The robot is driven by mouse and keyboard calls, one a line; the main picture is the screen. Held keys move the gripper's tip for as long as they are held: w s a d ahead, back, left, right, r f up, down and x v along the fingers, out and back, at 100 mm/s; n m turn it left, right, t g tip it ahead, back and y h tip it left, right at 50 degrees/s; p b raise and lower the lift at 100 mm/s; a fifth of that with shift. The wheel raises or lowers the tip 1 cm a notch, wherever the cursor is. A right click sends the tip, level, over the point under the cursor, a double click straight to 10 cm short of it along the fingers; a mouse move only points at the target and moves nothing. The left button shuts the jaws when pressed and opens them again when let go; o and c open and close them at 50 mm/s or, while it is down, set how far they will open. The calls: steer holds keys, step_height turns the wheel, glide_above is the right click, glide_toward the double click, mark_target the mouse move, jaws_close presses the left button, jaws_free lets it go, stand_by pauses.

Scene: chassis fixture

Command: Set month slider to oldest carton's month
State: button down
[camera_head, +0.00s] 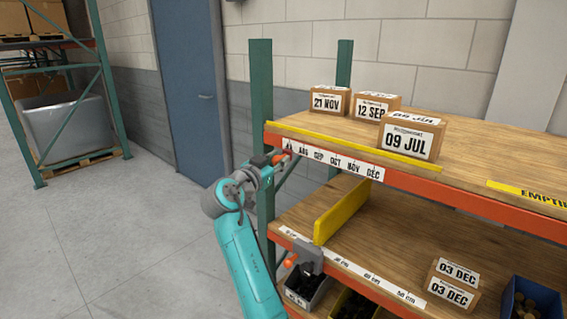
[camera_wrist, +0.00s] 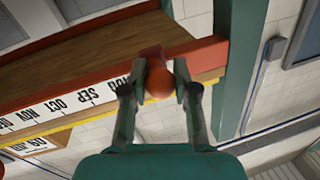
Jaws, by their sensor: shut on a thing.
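The month strip (camera_head: 335,162) runs along the orange front beam of the upper shelf, with AUG, SEP, OCT, NOV and DEC legible. It also shows in the wrist view (camera_wrist: 70,102). My gripper (camera_head: 268,165) is at the strip's left end, left of AUG. In the wrist view its fingers (camera_wrist: 158,88) are shut on the round orange-red slider knob (camera_wrist: 158,82). The label behind the knob is hidden. On the upper shelf stand a carton marked 21 NOV (camera_head: 327,103), one marked 12 SEP (camera_head: 370,111) and, nearest the front, one marked 09 JUL (camera_head: 409,145).
A green post (camera_head: 261,100) stands close behind my gripper. Floor (camera_head: 120,225) to the left is clear.

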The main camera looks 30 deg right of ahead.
steer(key=shift+w+a+r, duration=0.1)
steer(key=shift+w, duration=0.1)
steer(key=c, duration=0.9)
jaws_free()
steer(key=shift+o, duration=0.2)
steer(key=v, duration=1.2)
